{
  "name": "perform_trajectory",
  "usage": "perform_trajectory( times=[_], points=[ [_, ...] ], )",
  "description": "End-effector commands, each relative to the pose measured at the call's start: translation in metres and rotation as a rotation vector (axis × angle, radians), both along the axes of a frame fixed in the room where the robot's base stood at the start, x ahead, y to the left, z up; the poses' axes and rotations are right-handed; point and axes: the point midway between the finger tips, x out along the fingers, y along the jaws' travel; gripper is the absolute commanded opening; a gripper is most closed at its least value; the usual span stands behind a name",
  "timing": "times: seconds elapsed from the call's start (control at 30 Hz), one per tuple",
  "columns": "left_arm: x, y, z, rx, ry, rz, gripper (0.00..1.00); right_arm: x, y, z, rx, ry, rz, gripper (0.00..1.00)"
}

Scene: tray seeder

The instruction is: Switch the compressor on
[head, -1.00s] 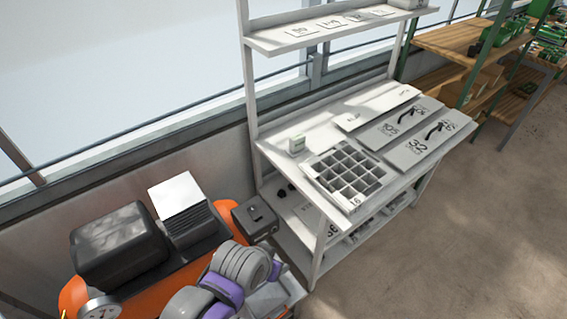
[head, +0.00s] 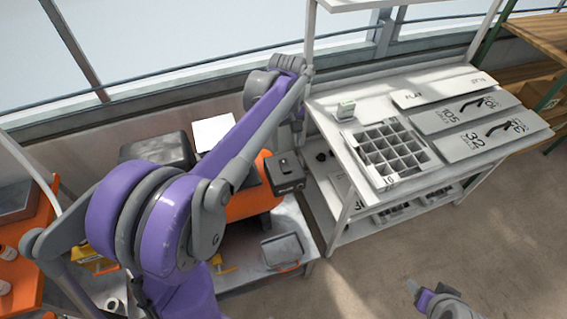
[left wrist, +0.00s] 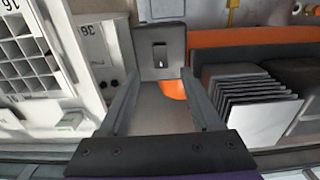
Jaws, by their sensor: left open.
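The compressor has an orange tank (head: 240,203), a black motor cover (head: 158,148) and a finned block with a pale top (head: 214,132). Its dark grey switch box (head: 286,173) is at the tank's right end. In the left wrist view the switch box (left wrist: 160,50) shows a small switch with a light tip on its face. My left gripper (left wrist: 162,85) is open and empty, its fingers spread to either side of the box's lower part in the picture; contact cannot be told. In the head view my left arm hides part of the compressor. Part of my right arm (head: 440,300) shows at the bottom.
A white bench (head: 345,160) stands right of the compressor, holding a celled tray (head: 392,152), numbered plates (head: 465,115) and a small box (head: 345,110). An orange cart (head: 40,235) is at left. The floor at lower right is mostly clear.

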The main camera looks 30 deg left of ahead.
Motion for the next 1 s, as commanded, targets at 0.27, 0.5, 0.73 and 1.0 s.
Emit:
perform_trajectory(
  times=[0.27,0.5,0.73,1.0],
  points=[
    [-0.001,0.000,-0.050,0.000,-0.001,-0.002,0.65,-0.002,0.000,-0.004,0.000,0.004,0.000,0.65],
    [0.000,0.000,-0.088,0.001,-0.002,-0.003,0.65,-0.003,0.000,-0.006,0.000,0.005,0.000,0.65],
    [0.000,0.000,-0.100,0.001,-0.002,-0.004,0.65,-0.003,0.000,-0.007,0.000,0.006,0.000,0.65],
    [-0.001,0.000,-0.101,0.001,-0.002,-0.004,0.58,-0.003,0.000,-0.007,0.000,0.006,0.000,0.65]
  ],
)
